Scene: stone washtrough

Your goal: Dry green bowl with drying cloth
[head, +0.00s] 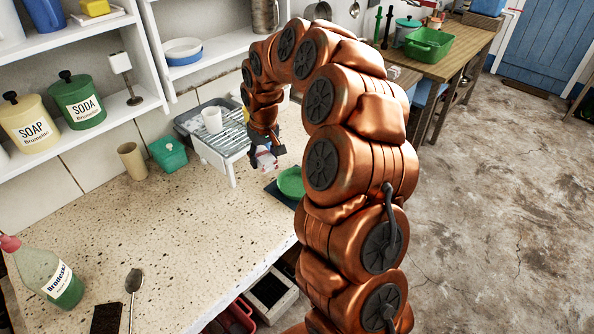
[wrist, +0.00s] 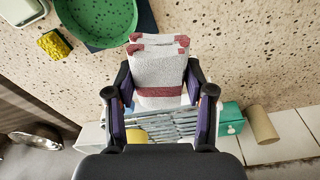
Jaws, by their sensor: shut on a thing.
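The green bowl (head: 290,181) sits on a dark mat (head: 278,193) near the counter's front edge, partly hidden behind my arm. In the wrist view the bowl (wrist: 95,20) is at the upper left, cut off by the frame's top. The drying cloth (wrist: 160,75), white with dark red bands, is folded between my fingers. My gripper (wrist: 160,95) is shut on it. In the head view my gripper (head: 265,142) is in front of the dish rack, with the cloth (head: 266,160) hanging below it. In the wrist view the cloth appears apart from the bowl.
A dish rack (head: 222,140) with a white cup (head: 212,119) stands behind my gripper. A yellow sponge (wrist: 55,45) lies near the bowl.

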